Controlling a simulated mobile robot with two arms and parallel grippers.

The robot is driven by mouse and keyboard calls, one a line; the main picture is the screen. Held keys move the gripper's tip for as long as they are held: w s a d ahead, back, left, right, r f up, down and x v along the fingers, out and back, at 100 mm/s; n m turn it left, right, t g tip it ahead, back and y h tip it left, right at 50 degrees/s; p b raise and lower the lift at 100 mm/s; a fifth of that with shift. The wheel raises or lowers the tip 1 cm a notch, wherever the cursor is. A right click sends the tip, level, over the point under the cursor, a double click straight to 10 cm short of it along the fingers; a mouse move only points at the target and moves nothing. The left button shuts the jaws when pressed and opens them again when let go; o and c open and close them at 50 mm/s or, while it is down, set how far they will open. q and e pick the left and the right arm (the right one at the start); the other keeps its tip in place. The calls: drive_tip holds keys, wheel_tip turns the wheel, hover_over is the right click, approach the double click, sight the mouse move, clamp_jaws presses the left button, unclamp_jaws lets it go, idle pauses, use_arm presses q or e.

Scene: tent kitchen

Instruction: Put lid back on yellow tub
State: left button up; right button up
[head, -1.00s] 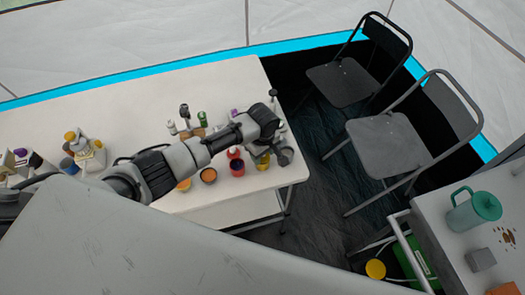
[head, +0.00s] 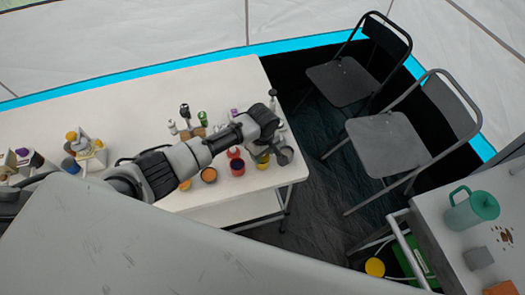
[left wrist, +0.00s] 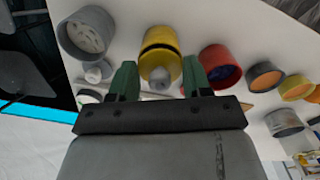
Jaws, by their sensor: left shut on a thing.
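The yellow tub (head: 262,160) stands near the right end of the white table, partly hidden by my left arm. In the left wrist view, the yellow tub (left wrist: 158,39) is at the top middle. A yellow lid with a grey knob (left wrist: 160,80) is between the green fingers of my left gripper (left wrist: 160,82), which is shut on it. A dark gap shows between lid and tub; I cannot tell whether they touch. In the head view my left gripper (head: 268,146) is over the tub. My right gripper is not in view.
A red tub (head: 237,167) and an orange-filled tub (head: 209,175) stand left of the yellow tub. A grey tub (left wrist: 87,34) stands close on its other side. Several small bottles stand behind them. The table (head: 225,84) is bare farther back.

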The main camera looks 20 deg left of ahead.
use_arm(q)
drive_tip(key=o, duration=1.4)
drive_tip(key=shift+r+p, duration=3.55)
drive_tip(key=shift+p, duration=0.55)
drive_tip(key=shift+c, duration=0.3)
clamp_jaws()
